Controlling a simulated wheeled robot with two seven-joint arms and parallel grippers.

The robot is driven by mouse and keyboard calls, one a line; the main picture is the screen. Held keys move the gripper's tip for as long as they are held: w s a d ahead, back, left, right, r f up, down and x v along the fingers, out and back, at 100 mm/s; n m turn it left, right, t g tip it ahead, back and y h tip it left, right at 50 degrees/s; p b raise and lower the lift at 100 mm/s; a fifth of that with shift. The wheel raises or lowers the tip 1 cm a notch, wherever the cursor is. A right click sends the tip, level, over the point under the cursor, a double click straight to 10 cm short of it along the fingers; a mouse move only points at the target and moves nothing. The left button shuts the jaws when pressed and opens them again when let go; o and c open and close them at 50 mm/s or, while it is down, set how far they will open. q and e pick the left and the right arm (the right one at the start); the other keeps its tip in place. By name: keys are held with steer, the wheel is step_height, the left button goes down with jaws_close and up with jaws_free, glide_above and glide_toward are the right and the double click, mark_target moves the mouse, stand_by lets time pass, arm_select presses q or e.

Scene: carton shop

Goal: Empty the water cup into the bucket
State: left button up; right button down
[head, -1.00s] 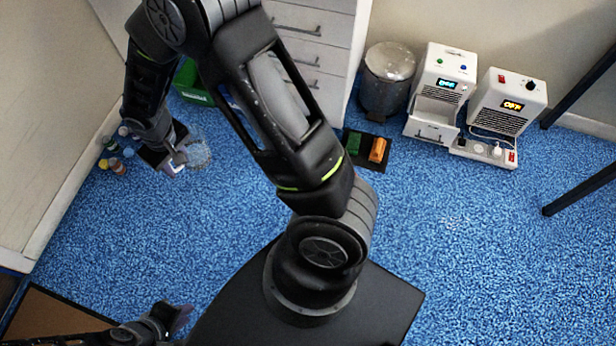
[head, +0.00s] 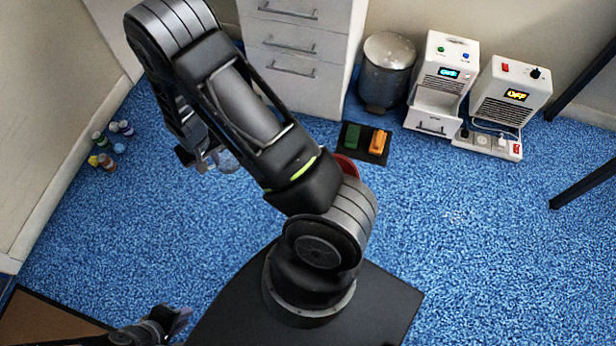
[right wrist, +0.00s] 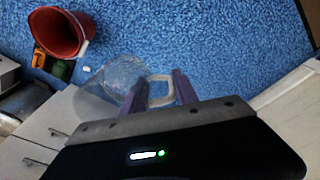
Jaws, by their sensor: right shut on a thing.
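The clear water cup (right wrist: 118,75) shows in the right wrist view, with its pale handle (right wrist: 158,84) between the purple fingers of my right gripper (right wrist: 162,92). The gripper is shut on it. In the head view the cup (head: 229,161) is held just right of my right gripper (head: 210,158), above the blue floor. I cannot tell the water level. The red bucket (right wrist: 58,32) is at the upper left of the right wrist view, apart from the cup. In the head view only a sliver of the bucket (head: 346,166) shows behind my arm. My left gripper (head: 181,318) is low at the left; its jaws are unclear.
A dark mat (head: 350,150) holds a green block (head: 351,137) and an orange block (head: 377,142) close to the bucket. A metal bin (head: 386,80), white drawers (head: 300,45) and two white machines stand at the back.

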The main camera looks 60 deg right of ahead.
steer(key=s+d+f+m+b, duration=0.2)
steer(key=s+d+f+b, duration=0.1)
steer(key=f, duration=0.6)
steer(key=s+d+f+m+b, duration=0.3)
steer(key=s+d+f, duration=0.2)
steer(key=d+f, duration=0.3)
steer(key=s+d+f+m+b, duration=0.2)
steer(key=s+d+f+b, duration=0.2)
steer(key=f, duration=0.5)
steer(key=shift+d+f+g+h, duration=0.35)
steer(key=shift+d+g+h, duration=0.05)
steer(key=shift+d, duration=0.25)
steer(key=shift+w, duration=0.1)
